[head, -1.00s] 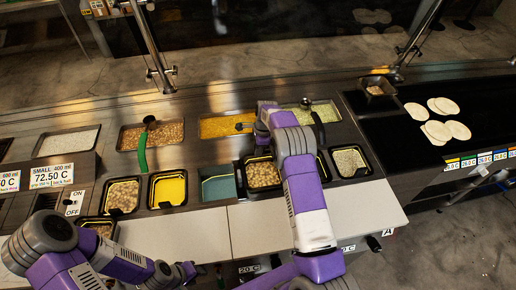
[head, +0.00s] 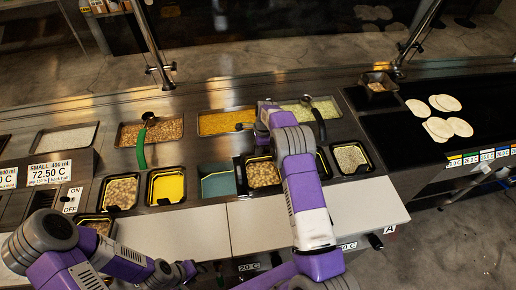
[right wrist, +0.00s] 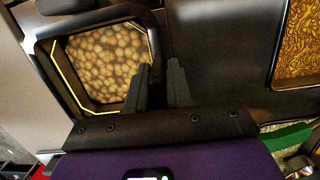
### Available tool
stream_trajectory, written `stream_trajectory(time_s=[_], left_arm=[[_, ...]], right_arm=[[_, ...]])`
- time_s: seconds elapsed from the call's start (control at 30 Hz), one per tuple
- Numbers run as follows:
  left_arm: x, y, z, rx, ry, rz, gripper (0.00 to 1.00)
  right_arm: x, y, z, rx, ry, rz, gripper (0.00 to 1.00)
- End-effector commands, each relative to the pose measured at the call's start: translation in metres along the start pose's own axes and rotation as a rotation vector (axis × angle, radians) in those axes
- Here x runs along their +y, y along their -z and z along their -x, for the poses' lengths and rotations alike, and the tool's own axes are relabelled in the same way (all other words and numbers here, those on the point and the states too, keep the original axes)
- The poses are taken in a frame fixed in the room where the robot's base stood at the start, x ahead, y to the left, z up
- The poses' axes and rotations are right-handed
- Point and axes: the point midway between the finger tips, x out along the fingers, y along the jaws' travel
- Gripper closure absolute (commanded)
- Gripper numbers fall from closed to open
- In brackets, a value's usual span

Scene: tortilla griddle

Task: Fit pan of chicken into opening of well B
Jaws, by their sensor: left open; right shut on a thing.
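The black pan of chicken (head: 262,174), filled with tan pieces, is at the front row of wells, right of the teal-bottomed opening (head: 217,181). It looks about level; I cannot tell whether it is fully seated. My right gripper is shut on its rim; its fingers (right wrist: 160,88) show in the right wrist view beside the pan (right wrist: 106,68). In the head view my right arm hides these fingers and part of the row. My left gripper (head: 186,271) is open and empty at the front, below the counter edge. No letter B is readable.
Pans with tan pieces (head: 120,192), yellow contents (head: 167,187) and pale contents (head: 350,158) sit in the same row. Behind are larger trays with a green-handled ladle (head: 142,148). A black griddle (head: 400,133) with tortillas is right. The white front board (head: 180,236) is clear.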

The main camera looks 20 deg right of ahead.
Motion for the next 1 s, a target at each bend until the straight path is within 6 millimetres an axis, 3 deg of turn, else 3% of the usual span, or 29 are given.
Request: stream_trajectory(time_s=[0.83,0.87,1.0], left_arm=[[-0.004,0.001,-0.011,-0.002,0.001,0.003,0.57],[-0.005,0.001,-0.011,-0.001,0.002,0.003,0.57],[-0.005,0.001,-0.011,-0.001,0.002,0.005,0.57]], right_arm=[[-0.001,0.002,-0.014,-0.001,0.001,0.000,1.00],[-0.001,0.002,-0.014,-0.001,0.001,0.000,0.75],[0.000,0.002,-0.015,0.000,0.001,0.000,0.54]])
